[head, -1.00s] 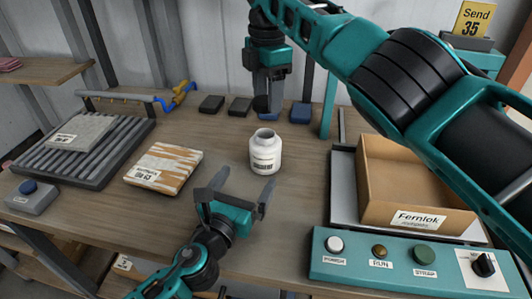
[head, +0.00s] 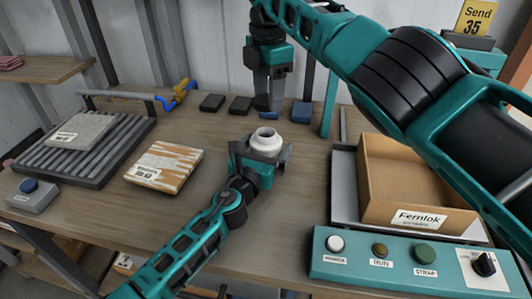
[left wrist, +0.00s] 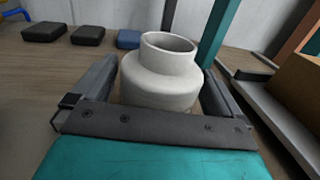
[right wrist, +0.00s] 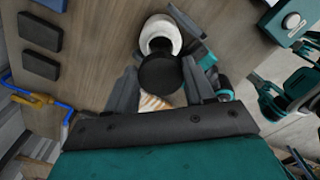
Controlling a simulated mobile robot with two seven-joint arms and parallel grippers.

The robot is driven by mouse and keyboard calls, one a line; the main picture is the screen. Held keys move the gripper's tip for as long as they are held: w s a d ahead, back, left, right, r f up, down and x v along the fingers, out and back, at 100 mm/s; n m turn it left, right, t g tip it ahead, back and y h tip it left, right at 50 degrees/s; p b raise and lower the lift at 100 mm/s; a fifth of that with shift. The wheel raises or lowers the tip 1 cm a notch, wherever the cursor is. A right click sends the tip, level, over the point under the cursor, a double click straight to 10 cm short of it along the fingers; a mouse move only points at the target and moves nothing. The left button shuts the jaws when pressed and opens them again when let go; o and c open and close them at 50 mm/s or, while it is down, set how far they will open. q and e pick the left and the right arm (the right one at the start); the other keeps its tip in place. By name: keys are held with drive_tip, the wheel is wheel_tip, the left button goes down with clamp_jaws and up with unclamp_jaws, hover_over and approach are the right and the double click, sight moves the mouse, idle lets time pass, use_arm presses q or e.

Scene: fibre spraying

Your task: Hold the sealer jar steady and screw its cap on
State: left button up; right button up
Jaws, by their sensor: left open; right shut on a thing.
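The white sealer jar (head: 266,141) stands upright and uncapped on the table. Its open mouth shows in the left wrist view (left wrist: 168,42). My left gripper (head: 268,158) is open, with one finger on each side of the jar; the fingers look apart from its wall. My right gripper (head: 266,108) is above and behind the jar. In the right wrist view, my right gripper (right wrist: 160,85) is shut on the black cap (right wrist: 160,73). The cap overlaps the jar (right wrist: 160,35) in that view but is apart from it in the head view.
A cardboard box (head: 372,190) stands at right behind a button panel (head: 400,262). A striped block (head: 165,166) and a roller rack (head: 75,150) are at left. Dark blocks (head: 240,106) and a blue block (head: 301,112) lie at the back.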

use_arm(q)
drive_tip(key=shift+w, duration=0.1)
drive_tip(key=c, duration=1.3)
drive_tip(key=shift+c, duration=0.2)
use_arm(e)
hover_over(268, 132)
drive_tip(key=shift+f, duration=2.5)
drive_tip(key=shift+f, duration=0.9)
drive_tip(key=shift+f, duration=0.6)
